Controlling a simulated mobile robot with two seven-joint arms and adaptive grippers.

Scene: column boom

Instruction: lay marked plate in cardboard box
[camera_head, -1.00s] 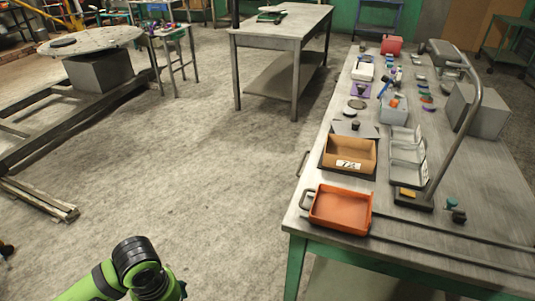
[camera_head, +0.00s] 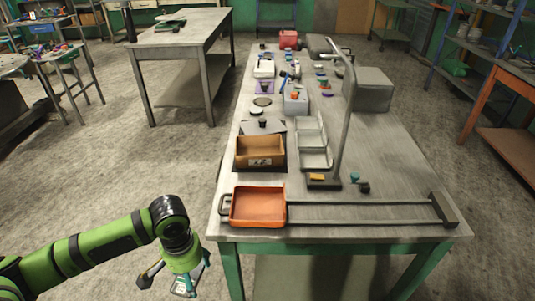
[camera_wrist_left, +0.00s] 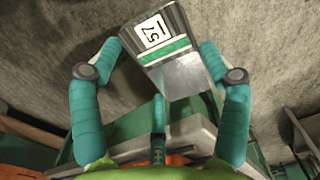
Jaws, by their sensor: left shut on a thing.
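The marked plate (camera_wrist_left: 185,75) is grey metal with a white label, a dark number and a green stripe. My left gripper (camera_wrist_left: 160,48) is shut on it, the teal fingers on either side. In the head view the left gripper (camera_head: 178,272) hangs low, left of the table's front edge, and the plate (camera_head: 183,288) shows small and partly hidden beneath it. The cardboard box (camera_head: 250,163) is brown, open-topped and has a label on its front. It stands on the table, beyond and right of the gripper. My right gripper is out of view.
An orange tray (camera_head: 257,222) lies at the table's (camera_head: 400,165) front left, before the box. A grey open case (camera_head: 316,158) and a curved metal post (camera_head: 347,120) stand right of the box. Several small items lie behind. Bare floor is left of the table.

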